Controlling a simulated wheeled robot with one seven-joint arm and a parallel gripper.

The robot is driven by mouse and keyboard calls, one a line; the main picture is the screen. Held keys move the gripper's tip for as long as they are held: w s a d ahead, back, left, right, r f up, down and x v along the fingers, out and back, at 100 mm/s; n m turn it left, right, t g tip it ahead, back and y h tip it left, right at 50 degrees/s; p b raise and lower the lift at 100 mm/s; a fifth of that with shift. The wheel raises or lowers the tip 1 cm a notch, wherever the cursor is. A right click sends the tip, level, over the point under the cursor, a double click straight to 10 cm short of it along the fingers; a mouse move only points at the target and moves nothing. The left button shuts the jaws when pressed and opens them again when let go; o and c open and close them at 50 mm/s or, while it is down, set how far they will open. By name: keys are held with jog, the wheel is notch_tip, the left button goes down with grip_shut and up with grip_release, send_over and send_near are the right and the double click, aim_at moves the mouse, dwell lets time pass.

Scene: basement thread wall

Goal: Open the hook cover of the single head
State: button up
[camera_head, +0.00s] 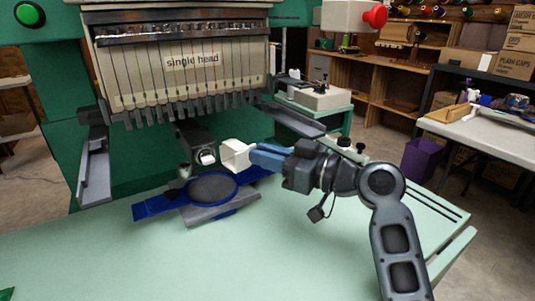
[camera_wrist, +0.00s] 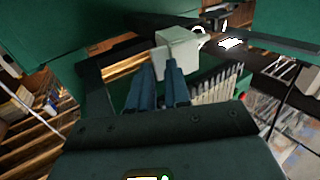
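The single head (camera_head: 185,75) is a cream needle case with a "single head" label on a green machine. The exact contact is partly hidden.
A round dark hoop (camera_head: 213,187) on a blue and grey holder lies just below the cover. Grey arms (camera_head: 95,165) hang at both sides of the head. The pale green table (camera_head: 120,255) is mostly clear in front. A red knob (camera_head: 375,16) is at upper right.

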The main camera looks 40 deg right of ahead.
jog(key=v, duration=0.7)
jog(key=shift+s+d, duration=0.2)
jog(key=shift+s, duration=0.15)
